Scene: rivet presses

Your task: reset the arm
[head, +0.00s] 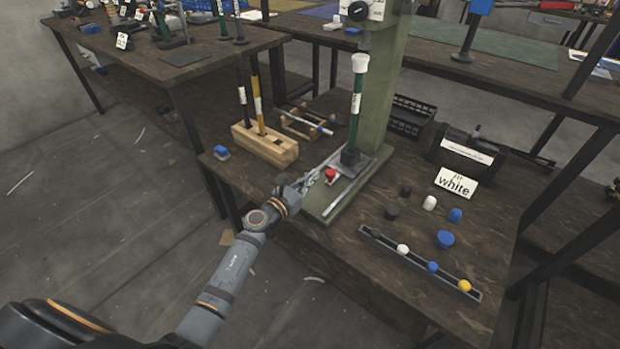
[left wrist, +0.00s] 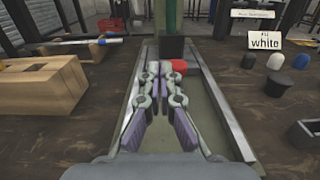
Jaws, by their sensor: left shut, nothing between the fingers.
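My left arm comes in from the lower left in the head view. Its gripper (head: 311,178) is over the front of the green press base (head: 345,195), just left of a small red part (head: 331,175). In the left wrist view the gripper (left wrist: 161,68) is shut and empty, its fingertips together. The red part (left wrist: 177,66) shows just beyond the fingertips there; I cannot tell whether they touch. A green rod with a white cap (head: 357,100) stands upright on the press's dark block (head: 350,160). My right gripper is not in view.
A wooden block (head: 265,147) holding upright rods stands left of the press. To the right are a "white" sign (head: 456,184), several loose caps and a narrow tray (head: 420,264) with caps.

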